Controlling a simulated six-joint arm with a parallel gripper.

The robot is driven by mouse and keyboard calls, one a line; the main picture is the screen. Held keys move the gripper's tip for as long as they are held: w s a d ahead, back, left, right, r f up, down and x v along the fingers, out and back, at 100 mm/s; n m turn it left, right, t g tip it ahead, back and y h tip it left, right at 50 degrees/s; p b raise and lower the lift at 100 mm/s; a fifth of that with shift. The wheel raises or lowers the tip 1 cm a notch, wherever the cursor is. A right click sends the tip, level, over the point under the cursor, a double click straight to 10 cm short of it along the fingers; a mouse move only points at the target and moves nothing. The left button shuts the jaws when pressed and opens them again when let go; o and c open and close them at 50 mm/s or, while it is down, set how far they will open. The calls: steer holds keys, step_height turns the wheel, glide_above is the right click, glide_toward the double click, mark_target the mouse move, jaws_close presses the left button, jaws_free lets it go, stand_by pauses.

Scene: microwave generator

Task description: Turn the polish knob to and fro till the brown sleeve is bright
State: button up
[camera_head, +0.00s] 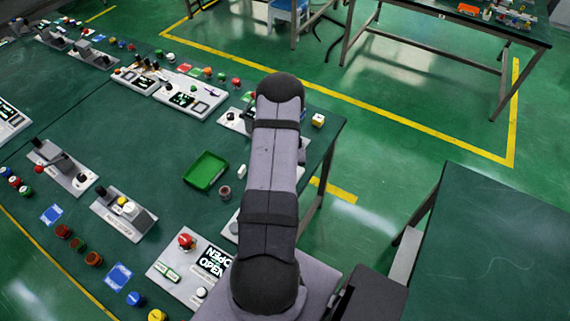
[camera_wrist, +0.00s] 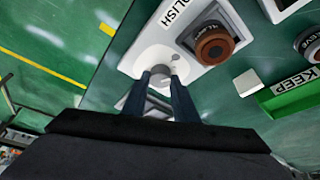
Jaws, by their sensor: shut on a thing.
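In the wrist view my gripper (camera_wrist: 161,76) is shut on the small silver knob (camera_wrist: 160,79) on the white polish panel (camera_wrist: 136,56). A finger lies on each side of the knob. The panel carries a POLISH label (camera_wrist: 176,14). Beside the knob, toward the right, the brown sleeve (camera_wrist: 213,45) sits in a dark square seat on the panel. Its rim looks reddish brown and its centre dark. In the head view my arm hides the gripper, the knob and the sleeve.
A green tray (camera_head: 206,170) stands left of my arm; its KEEP label (camera_wrist: 296,82) shows in the wrist view. The table's edge lies close to the right of my arm.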

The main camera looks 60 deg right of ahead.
steer(key=shift+w+d+r, duration=0.1)
steer(key=shift+d+r, duration=0.05)
steer(key=shift+d, duration=0.05)
steer(key=o, duration=1.1)
steer(key=shift+c, duration=0.2)
steer(key=shift+a, duration=0.15)
steer(key=v, duration=0.7)
steer(key=shift+r, duration=0.1)
